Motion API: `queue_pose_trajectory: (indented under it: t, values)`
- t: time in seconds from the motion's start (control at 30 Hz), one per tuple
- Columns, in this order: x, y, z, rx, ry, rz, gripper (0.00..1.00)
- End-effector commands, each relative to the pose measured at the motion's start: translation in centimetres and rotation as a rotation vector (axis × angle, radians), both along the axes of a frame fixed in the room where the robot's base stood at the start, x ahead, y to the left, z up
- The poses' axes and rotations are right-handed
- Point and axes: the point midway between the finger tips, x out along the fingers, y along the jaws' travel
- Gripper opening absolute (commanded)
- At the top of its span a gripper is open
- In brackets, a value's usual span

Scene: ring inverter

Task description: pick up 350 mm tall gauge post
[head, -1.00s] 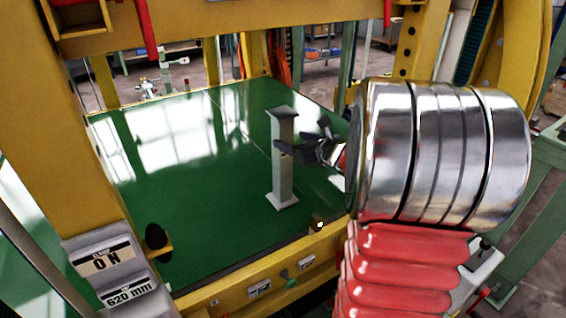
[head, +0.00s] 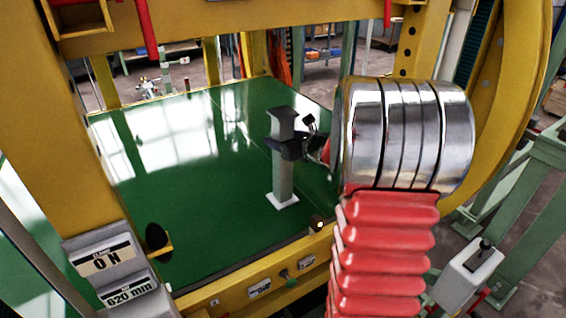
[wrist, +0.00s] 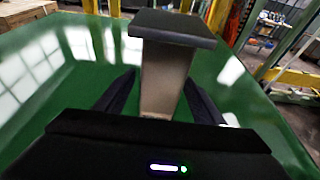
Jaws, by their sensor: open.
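The gauge post (head: 283,172) stands upright on the green platform, a grey square column with a wider top plate and a pale foot plate. My gripper (head: 284,147) is at the post's upper part, below its top plate. In the wrist view the post (wrist: 164,75) rises between the two dark fingers of my open gripper (wrist: 158,95), with a gap visible on each side. The post's lower part is hidden there by the gripper body.
The glossy green platform (head: 190,190) is otherwise clear around the post. A yellow frame (head: 95,140) surrounds it, with a front rail (head: 240,283) carrying small controls. Signs (head: 103,258) reading "ON" and "620 mm" sit at front left.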

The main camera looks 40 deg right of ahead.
Motion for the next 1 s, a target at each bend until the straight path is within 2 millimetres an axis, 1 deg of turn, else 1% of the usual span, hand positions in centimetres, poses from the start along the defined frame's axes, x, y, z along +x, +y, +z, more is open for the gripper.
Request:
queue_pose_trajectory:
  t: [0.1,0.6,1.0]
  values:
    - [0.36,-0.02,-0.07,0.0,-0.001,0.0,0.62]
    - [0.3,-0.07,-0.07,0.0,0.0,-0.001,0.62]
    - [0.28,-0.1,-0.07,-0.001,0.0,-0.002,0.34]
